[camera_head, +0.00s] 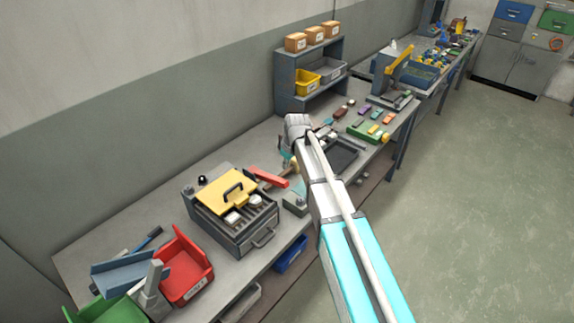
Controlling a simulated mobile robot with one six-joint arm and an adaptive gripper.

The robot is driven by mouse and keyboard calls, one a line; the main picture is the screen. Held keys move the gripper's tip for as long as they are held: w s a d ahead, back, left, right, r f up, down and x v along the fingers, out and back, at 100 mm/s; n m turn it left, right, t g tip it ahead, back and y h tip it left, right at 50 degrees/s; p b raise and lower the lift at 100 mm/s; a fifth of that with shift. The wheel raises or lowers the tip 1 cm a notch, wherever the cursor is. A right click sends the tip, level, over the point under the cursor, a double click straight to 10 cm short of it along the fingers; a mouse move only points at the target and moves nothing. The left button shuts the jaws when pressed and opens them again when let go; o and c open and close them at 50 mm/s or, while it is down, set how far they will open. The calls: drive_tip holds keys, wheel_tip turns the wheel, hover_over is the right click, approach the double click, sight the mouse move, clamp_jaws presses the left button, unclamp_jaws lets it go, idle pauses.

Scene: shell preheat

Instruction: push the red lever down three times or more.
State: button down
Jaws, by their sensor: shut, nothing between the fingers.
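The red lever (269,178) is a red bar on the workbench, to the right of a grey box-shaped heater (232,238) with a yellow lid (227,191). The lever slopes slightly down to the right. My gripper (289,163) is small in the head view and partly hidden by my own wrist and arm. It is shut and empty, close above and beside the right end of the lever. I cannot tell whether it touches the lever.
A red bin (184,268) and a green bin (107,308) stand at the bench's near left. A grey shelf (309,80) with boxes stands behind. A dark tray (343,156) and several small coloured parts lie right of my arm. The floor (480,190) at right is clear.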

sight(285, 181)
drive_tip(key=shift+b+x, duration=2.8)
drive_tip(key=shift+x, duration=0.35)
drive_tip(key=shift+s+d+f+b, duration=0.1)
drive_tip(key=shift+f+b, duration=0.75)
drive_tip(key=shift+s+d+f+b, duration=0.1)
drive_tip(key=shift+f+b, duration=0.7)
drive_tip(key=shift+f, duration=0.15)
